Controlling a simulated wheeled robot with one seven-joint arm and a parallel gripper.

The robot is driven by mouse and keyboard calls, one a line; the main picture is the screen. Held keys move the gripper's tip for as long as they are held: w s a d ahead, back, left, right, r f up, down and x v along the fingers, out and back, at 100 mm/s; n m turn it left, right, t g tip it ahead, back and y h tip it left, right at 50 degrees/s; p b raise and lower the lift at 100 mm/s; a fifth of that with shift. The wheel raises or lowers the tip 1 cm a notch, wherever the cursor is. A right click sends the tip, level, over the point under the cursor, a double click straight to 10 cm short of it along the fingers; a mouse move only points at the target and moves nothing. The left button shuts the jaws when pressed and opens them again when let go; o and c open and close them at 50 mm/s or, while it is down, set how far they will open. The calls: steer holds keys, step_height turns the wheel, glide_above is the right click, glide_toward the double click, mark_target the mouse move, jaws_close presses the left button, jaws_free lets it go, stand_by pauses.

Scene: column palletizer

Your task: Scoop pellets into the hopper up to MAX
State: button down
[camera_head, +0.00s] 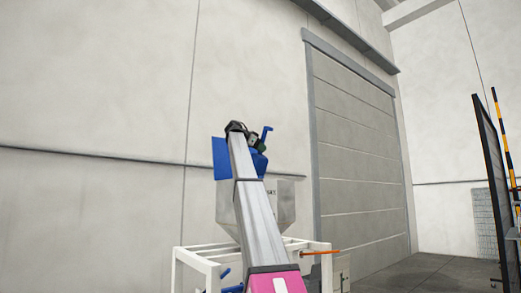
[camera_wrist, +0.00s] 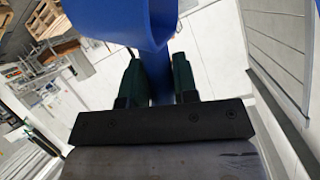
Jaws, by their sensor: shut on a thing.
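The hopper (camera_head: 286,199) is a grey-white bin on a white frame, with partly hidden dark lettering on its front. My arm crosses in front of it and hides its middle. My gripper (camera_head: 256,141) is above the hopper in the head view. In the wrist view my gripper (camera_wrist: 157,78) has its two dark green fingers shut on the blue scoop (camera_wrist: 125,18), on its narrow handle. The scoop's wide part fills the top of that view. Its inside is hidden, so I cannot tell whether it holds pellets. No pellets or fill level show.
A white frame (camera_head: 197,262) stands under the hopper, with an orange rod (camera_head: 320,252) sticking out at its right. A dark fence panel (camera_head: 494,185) and a striped post (camera_head: 505,150) stand at the far right. A closed shutter door (camera_head: 360,150) is behind.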

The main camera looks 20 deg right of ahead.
steer(key=s+d+f+m+t, duration=0.2)
steer(key=s+d+m+t, duration=0.1)
steer(key=s, duration=0.5)
steer(key=s+d+f+m+t+y, duration=0.1)
steer(key=s+d+m+t, duration=0.2)
steer(key=s+m, duration=0.2)
steer(key=shift+s+f, duration=0.4)
steer(key=shift+s, duration=1.35)
steer(key=shift+a, duration=0.1)
